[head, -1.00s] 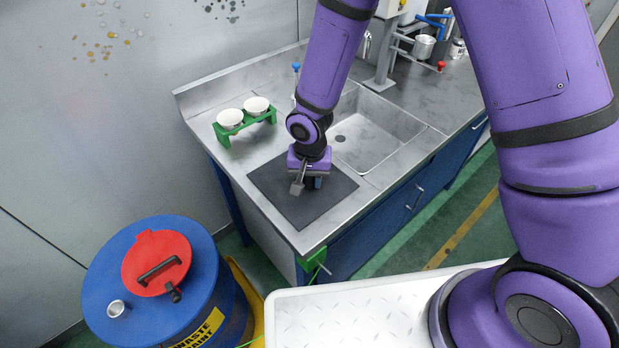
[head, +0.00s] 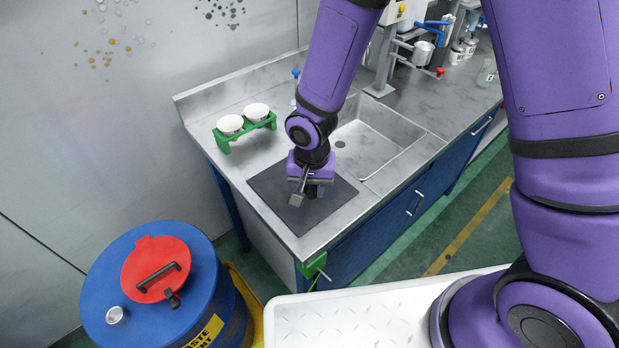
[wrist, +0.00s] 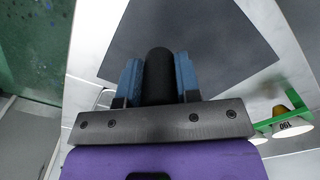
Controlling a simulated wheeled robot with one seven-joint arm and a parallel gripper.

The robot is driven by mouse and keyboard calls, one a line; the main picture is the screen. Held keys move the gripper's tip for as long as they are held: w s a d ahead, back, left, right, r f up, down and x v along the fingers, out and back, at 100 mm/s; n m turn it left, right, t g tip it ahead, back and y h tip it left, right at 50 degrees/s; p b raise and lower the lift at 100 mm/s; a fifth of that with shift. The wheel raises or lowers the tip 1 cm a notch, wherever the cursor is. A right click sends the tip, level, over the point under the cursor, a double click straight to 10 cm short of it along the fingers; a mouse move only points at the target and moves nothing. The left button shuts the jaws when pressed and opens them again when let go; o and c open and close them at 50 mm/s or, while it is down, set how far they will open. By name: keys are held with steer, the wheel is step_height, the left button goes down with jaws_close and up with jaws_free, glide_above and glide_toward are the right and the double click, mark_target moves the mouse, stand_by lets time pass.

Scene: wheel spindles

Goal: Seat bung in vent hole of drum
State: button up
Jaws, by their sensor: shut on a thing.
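My gripper (wrist: 159,82) is shut on a black round bung (wrist: 159,76), held between its two blue fingers in the wrist view. In the head view my gripper (head: 312,190) is over the dark mat (head: 332,212) on the steel bench, and the bung is hidden there. I cannot tell how far the bung is above the mat. The blue drum (head: 205,262) stands at lower left, apart from the gripper. Its top has a red lid (head: 157,254) with a black handle and a small round metal-rimmed vent hole (head: 115,315).
A green rack (head: 248,131) with two white cups stands at the back left of the bench. A sink (head: 375,140) lies right of the mat. A green clamp (head: 312,266) is at the bench's front corner. A white treadplate surface (head: 350,315) is in front.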

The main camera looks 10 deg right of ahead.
steer(key=s, duration=0.8)
steer(key=s+r, duration=0.1)
steer(key=s, duration=0.3)
steer(key=shift+a, duration=0.15)
